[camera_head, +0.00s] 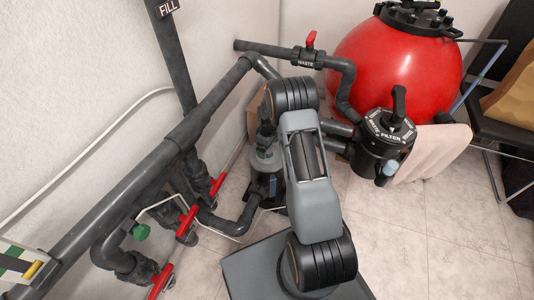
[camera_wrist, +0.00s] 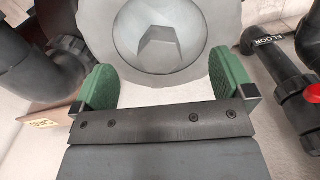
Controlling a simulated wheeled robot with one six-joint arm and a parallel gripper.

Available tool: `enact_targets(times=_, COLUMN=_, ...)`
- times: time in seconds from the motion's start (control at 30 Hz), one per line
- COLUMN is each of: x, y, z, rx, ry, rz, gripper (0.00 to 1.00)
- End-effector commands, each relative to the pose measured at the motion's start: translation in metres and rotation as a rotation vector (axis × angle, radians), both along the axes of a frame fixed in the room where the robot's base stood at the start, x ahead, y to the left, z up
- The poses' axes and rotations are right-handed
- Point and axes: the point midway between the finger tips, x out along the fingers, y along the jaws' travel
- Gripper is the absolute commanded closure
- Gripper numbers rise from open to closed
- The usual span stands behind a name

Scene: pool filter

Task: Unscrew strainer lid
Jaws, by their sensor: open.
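The strainer lid (camera_wrist: 195,25) is a round grey disc with a raised angular knob (camera_wrist: 158,45) at its middle, at the top of the wrist view. My gripper (camera_wrist: 163,65) is open, with its two green pads spread to the left and right. The knob lies beyond the pads, roughly centred between them, and nothing is held. I cannot tell how far the pads are from the lid. In the head view, the grey pump strainer (camera_head: 265,160) stands on the floor just left of my arm, partly hidden, and my gripper cannot be made out clearly there.
Dark pipes with red-handled valves (camera_head: 187,222) run along the wall at left. A red filter tank (camera_head: 395,65) stands at the back right, with a black multiport valve (camera_head: 385,140) before it. A chair (camera_head: 500,125) is at far right. Tiled floor (camera_head: 430,240) is clear at right.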

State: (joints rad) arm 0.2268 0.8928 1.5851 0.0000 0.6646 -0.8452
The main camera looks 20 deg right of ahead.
Motion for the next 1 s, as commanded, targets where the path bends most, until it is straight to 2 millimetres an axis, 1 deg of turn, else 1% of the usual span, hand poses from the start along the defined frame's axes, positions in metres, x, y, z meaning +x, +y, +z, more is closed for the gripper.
enact_targets(times=0.07, x=0.0, y=0.0, z=0.0, rx=0.0, ry=0.0, rz=-0.023, gripper=0.0)
enact_targets(times=0.27, x=0.0, y=0.0, z=0.0, rx=0.0, ry=-0.001, rz=-0.021, gripper=0.0)
enact_targets(times=0.47, x=0.0, y=-0.001, z=-0.005, rx=-0.001, ry=-0.001, rz=-0.02, gripper=0.0)
enact_targets(times=1.0, x=0.0, y=-0.001, z=-0.037, rx=0.0, ry=0.0, rz=-0.019, gripper=0.0)
